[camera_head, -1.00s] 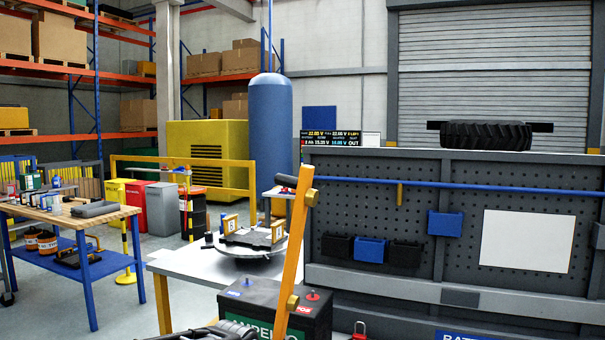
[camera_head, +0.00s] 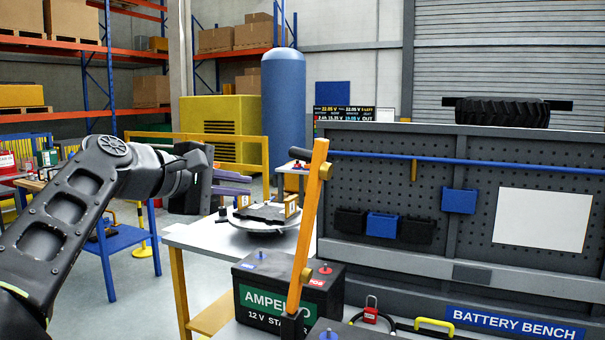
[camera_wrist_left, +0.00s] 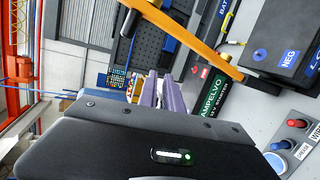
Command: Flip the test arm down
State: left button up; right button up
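The test arm is an orange bar (camera_head: 309,215) standing nearly upright, leaning slightly right at the top, with a dark grip at its upper end. Its foot sits in a black bracket (camera_head: 293,322) in front of a black battery with a green label (camera_head: 262,300). The orange bar also crosses the top of the left wrist view (camera_wrist_left: 185,38). My left gripper (camera_head: 250,187) reaches in from the left, its purple-grey fingers left of the bar and apart from it. The fingers (camera_wrist_left: 160,88) show a narrow gap with nothing between them. My right gripper is out of view.
A white table (camera_head: 190,236) with a round turntable (camera_head: 258,222) stands behind the battery. A pegboard bench back (camera_head: 450,262) with bins fills the right. A red padlock (camera_head: 370,312) and a yellow handle (camera_head: 434,324) are at the front. Another battery's corner shows in front.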

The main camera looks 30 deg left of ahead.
pick_arm(q)
jog(key=r+m+t, duration=0.1)
jog(key=r, duration=0.1)
jog(key=d+r+m+h, duration=0.1)
jog(key=r, duration=0.2)
jog(key=d+r+t, duration=0.1)
jog(key=r, duration=0.2)
jog(key=shift+s+d+m+t, duration=0.15)
jog(key=shift+m+t, duration=0.15)
jog(key=shift+m, duration=0.1)
grip_shut()
jog(key=shift+r+m, duration=0.2)
jog(key=shift+m, duration=0.4)
jog(key=w+d+f+p, duration=0.1)
jog(key=w+d+p, duration=0.4)
jog(key=w, duration=0.5)
jog(key=shift+d+f+p, duration=0.2)
jog(key=shift+d+p, duration=0.2)
jog(key=shift+d, duration=0.05)
jog(key=shift+d, duration=0.1)
